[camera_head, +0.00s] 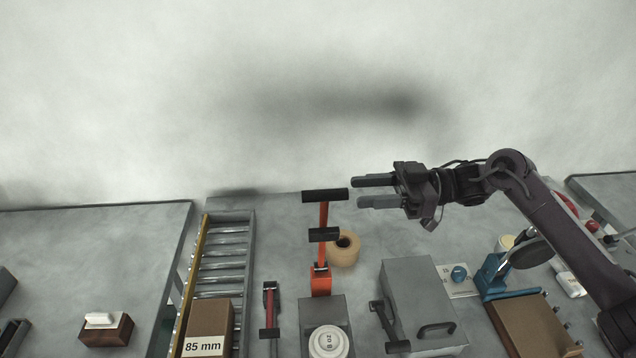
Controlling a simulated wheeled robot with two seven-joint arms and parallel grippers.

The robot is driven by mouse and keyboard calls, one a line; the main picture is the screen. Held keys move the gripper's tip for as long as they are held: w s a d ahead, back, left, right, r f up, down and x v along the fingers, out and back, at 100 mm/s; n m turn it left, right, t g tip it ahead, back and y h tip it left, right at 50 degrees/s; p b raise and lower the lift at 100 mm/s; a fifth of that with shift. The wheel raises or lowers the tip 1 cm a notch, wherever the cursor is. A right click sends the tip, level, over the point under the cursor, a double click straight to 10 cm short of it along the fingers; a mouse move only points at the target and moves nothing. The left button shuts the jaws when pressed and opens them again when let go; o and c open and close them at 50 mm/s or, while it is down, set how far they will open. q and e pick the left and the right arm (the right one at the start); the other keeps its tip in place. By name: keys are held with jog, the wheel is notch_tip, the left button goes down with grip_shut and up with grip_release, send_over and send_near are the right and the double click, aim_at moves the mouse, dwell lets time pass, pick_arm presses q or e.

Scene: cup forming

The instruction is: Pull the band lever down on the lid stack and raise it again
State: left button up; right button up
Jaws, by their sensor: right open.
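An orange lever (323,215) with a black crossbar handle (325,195) stands raised on an orange base (321,281). A second black bar (323,235) crosses it lower down. In front of the base, a white round lid marked 8 oz (328,342) lies on a grey block (319,310); how many lids are under it I cannot tell. My right gripper (356,192) is open and empty, its two fingers pointing left, with the tips just right of the upper black handle. Contact with the handle is not clear. My left gripper is not in view.
A tan tape roll (344,250) sits just right of the lever. A smaller red lever (270,308) stands left of the block. A roller conveyor (225,262) carries an 85 mm carton (208,325). A grey box (418,290) with handles is at right.

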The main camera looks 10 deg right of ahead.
aim_at(329, 194)
jog(key=a+p, duration=0.1)
jog(key=a, duration=0.1)
jog(key=a+p, duration=0.1)
jog(key=a, duration=0.1)
jog(key=a+p, duration=0.1)
jog(key=a, duration=0.2)
jog(key=shift+s+r+p, duration=0.2)
jog(key=shift+s+p, duration=0.05)
jog(key=shift+p, duration=0.1)
jog(key=shift+a+f, duration=0.1)
jog(key=shift+a, duration=0.15)
jog(key=shift+a+f, duration=0.1)
jog(key=c, duration=0.7)
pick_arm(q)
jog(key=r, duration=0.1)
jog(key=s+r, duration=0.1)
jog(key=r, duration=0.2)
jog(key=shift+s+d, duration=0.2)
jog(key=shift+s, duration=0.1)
pick_arm(e)
grip_shut()
